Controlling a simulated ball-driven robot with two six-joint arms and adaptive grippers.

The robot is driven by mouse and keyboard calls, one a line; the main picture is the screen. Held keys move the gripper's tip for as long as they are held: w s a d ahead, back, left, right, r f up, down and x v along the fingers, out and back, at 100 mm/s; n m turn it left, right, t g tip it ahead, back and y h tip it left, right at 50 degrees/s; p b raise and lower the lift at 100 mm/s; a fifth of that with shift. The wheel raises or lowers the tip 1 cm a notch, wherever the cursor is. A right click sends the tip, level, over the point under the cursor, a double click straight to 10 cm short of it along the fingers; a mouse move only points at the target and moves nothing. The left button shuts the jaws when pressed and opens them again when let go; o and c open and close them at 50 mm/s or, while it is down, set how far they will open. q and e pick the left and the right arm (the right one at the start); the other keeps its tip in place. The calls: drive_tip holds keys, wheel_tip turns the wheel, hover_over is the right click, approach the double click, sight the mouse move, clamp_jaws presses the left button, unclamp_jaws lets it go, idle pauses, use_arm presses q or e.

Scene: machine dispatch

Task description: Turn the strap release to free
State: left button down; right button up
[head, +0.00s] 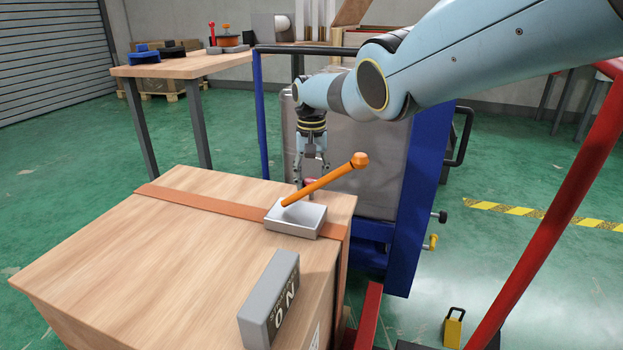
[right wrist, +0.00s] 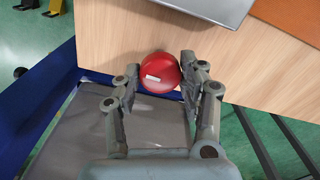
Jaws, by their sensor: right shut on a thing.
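A red round knob (right wrist: 158,72) with a short white mark on its top stands at the edge of the wooden crate (right wrist: 110,35). Only a sliver of it shows in the head view (head: 311,182), behind an orange lever. My right gripper (head: 312,172) points down at the crate's far right corner. In the right wrist view my right gripper (right wrist: 160,80) has one finger on each side of the red knob and is shut on it. The orange lever (head: 325,183) with a ball end rises from a grey block (head: 294,222) on the brown strap (head: 205,209). My left gripper is out of view.
A grey lettered block (head: 268,300) is at the crate's front right. A blue frame (head: 425,190) with a grey panel stands behind the crate, and a red rail (head: 550,225) slants at right. A table (head: 190,65) with several parts is at the back. The crate's left top is clear.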

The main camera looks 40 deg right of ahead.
sight(311, 180)
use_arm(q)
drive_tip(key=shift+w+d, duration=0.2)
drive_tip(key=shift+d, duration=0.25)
use_arm(e)
drive_tip(key=shift+n, duration=0.4)
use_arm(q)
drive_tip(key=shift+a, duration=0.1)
use_arm(e)
drive_tip(key=o, duration=1.2)
drive_tip(key=shift+c, duration=0.2)
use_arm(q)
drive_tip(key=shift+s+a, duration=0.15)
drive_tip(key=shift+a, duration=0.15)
use_arm(e)
drive_tip(key=shift+r, duration=0.5)
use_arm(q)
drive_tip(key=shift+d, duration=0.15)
use_arm(e)
wheel_tip(311, 180, up, 11)
